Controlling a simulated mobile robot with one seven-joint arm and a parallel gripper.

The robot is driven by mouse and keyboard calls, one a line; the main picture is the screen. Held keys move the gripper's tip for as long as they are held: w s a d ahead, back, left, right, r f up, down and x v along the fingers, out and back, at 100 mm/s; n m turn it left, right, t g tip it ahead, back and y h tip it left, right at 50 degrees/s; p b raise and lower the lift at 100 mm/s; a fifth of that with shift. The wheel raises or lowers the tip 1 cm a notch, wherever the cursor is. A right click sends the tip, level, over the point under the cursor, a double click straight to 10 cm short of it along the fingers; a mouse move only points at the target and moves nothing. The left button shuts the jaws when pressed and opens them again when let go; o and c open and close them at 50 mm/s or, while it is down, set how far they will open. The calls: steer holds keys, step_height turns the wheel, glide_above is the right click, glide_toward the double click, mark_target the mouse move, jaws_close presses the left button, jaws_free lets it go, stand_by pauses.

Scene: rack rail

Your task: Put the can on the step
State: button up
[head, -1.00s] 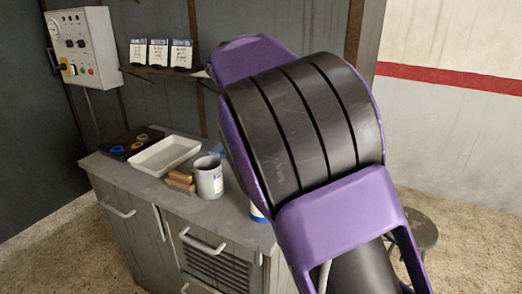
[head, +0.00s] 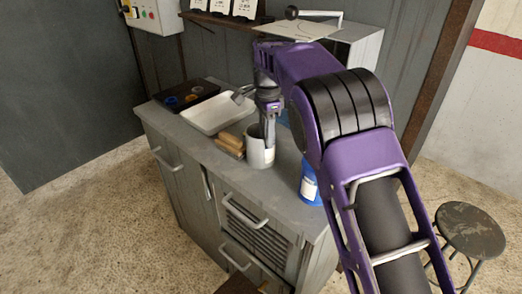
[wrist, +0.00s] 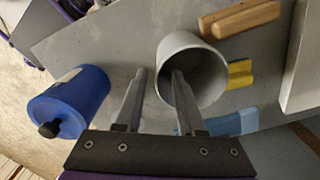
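The grey open-topped can (head: 259,156) stands upright on the grey counter. In the wrist view the can (wrist: 193,72) shows its open mouth. My gripper (head: 269,138) points down at the can. In the wrist view my gripper (wrist: 159,74) is open, with one finger over or inside the can's mouth and the other outside its wall. I cannot tell whether either finger touches the wall. A brown wooden piece (head: 238,286), cut off at the bottom edge of the head view, may be the step; I cannot tell.
A blue canister (head: 311,187) stands right of the can. Wooden blocks (head: 230,144) and a white tray (head: 215,113) lie to its left. A grey cabinet (head: 345,52) stands behind my arm, and a round stool (head: 471,229) at the right. Floor left of the counter is clear.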

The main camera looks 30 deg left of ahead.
glide_above(266, 167)
step_height(266, 167, down, 5)
steer(key=shift+f, duration=0.2)
jaws_close()
stand_by(1.4)
